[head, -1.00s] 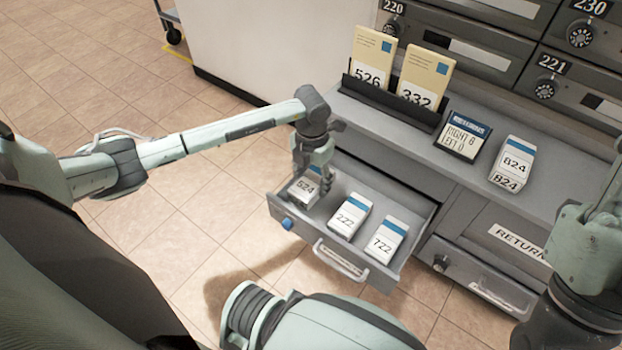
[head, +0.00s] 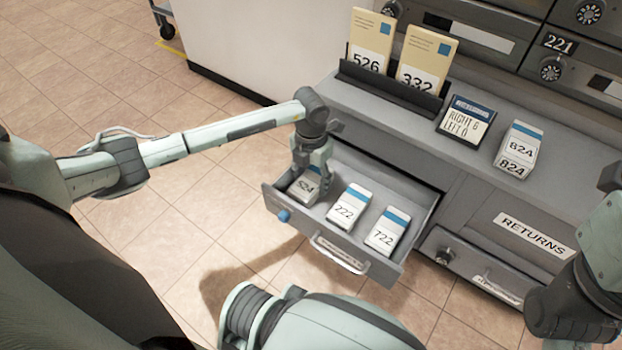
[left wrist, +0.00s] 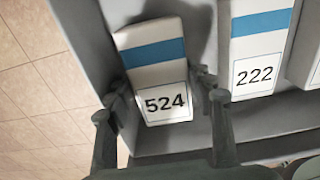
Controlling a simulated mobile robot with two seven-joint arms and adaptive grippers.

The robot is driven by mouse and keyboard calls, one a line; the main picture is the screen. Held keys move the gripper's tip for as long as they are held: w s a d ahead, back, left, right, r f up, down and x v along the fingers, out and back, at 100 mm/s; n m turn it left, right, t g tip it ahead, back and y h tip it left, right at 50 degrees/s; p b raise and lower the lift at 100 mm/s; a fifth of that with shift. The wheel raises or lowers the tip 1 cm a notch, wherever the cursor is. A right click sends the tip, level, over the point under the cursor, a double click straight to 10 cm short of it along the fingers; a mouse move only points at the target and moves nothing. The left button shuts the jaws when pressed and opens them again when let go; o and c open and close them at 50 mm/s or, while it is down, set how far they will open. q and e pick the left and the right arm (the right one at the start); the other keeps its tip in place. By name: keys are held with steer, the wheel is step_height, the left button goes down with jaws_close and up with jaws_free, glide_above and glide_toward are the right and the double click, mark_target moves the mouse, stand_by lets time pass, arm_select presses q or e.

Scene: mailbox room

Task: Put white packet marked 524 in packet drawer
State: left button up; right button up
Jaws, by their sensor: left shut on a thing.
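The white packet marked 524 (head: 303,187) with a blue band is inside the open packet drawer (head: 318,238), at its left end. In the left wrist view the packet (left wrist: 155,65) lies slightly tilted beside packet 222. My left gripper (head: 311,180) is down in the drawer, shut on packet 524, with a finger on either side of its lower end; the fingers show in the left wrist view (left wrist: 160,112). Packet 222 (head: 348,207) and packet 722 (head: 388,230) stand to its right in the drawer. My right arm is at the right edge; its fingertips are not visible.
On the counter stand a dark rack with envelopes 526 (head: 370,42) and 332 (head: 424,60), a sign (head: 466,122) reading RIGHT 6, LEFT 0, and packet 824 (head: 519,150). A RETURNS compartment (head: 533,236) is right of the drawer. Tiled floor lies open at left.

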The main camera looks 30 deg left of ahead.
arm_select(q)
steer(key=o, duration=1.3)
steer(key=shift+a, duration=0.1)
steer(key=shift+r, duration=0.1)
